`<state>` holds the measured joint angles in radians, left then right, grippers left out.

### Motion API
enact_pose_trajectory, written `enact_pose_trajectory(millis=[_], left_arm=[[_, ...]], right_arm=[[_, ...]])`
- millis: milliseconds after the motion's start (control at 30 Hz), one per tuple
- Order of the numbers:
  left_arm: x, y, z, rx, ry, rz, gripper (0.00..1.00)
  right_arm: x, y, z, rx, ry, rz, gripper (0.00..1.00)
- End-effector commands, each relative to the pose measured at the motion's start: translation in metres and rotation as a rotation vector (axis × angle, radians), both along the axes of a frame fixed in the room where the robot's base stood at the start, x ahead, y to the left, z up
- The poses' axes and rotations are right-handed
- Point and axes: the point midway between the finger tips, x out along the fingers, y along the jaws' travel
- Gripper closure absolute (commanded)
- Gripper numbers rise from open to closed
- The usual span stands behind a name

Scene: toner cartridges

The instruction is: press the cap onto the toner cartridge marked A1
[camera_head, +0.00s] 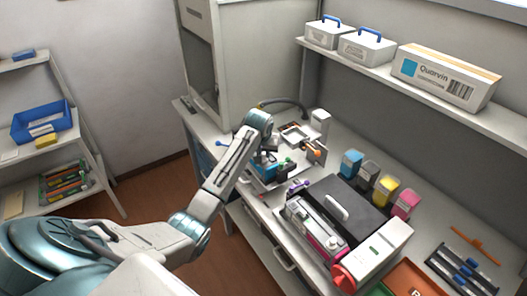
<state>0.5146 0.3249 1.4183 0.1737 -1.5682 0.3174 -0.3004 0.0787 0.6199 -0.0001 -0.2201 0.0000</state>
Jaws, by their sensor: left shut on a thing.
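My left arm reaches in from the left to the back part of the bench. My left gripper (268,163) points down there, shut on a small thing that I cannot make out. Under and beside it are a cyan-blue part, a green-tipped part (285,168) and an orange knob (317,153), close together on a pale base. No A1 mark is readable, and I cannot tell the cap or its cartridge apart at this size. My right gripper is not in view.
A black and white printer unit (345,212) with a red knob (343,278) stands in front. Blue, grey, yellow and pink bottles (387,187) stand behind it. An orange tray (410,280) lies front right. A shelf with boxes (447,75) overhangs the bench.

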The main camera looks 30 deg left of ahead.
Motion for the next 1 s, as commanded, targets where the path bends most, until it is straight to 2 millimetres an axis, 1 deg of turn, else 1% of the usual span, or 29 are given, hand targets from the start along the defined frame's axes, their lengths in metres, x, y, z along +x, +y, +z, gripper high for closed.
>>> enact_pose_trajectory(millis=[300,833,867,900,967,1000], left_arm=[[0.0000,-0.0001,-0.0002,0.000,0.000,0.000,1.00],[0.0001,0.0000,-0.0034,0.000,0.000,0.000,1.00],[0.0001,0.0000,-0.0034,0.000,0.000,0.000,0.79],[0.0001,0.0000,-0.0034,0.000,0.000,0.000,0.71],[0.0001,0.0000,-0.0034,0.000,0.000,0.000,0.59],[0.0001,0.0000,-0.0034,0.000,0.000,0.000,0.58]], right_arm=[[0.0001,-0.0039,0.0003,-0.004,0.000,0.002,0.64],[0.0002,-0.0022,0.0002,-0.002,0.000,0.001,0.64],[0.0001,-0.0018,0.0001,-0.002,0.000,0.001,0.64],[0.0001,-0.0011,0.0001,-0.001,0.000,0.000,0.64],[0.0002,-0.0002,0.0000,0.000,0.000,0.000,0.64],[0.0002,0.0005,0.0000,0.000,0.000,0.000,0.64]])
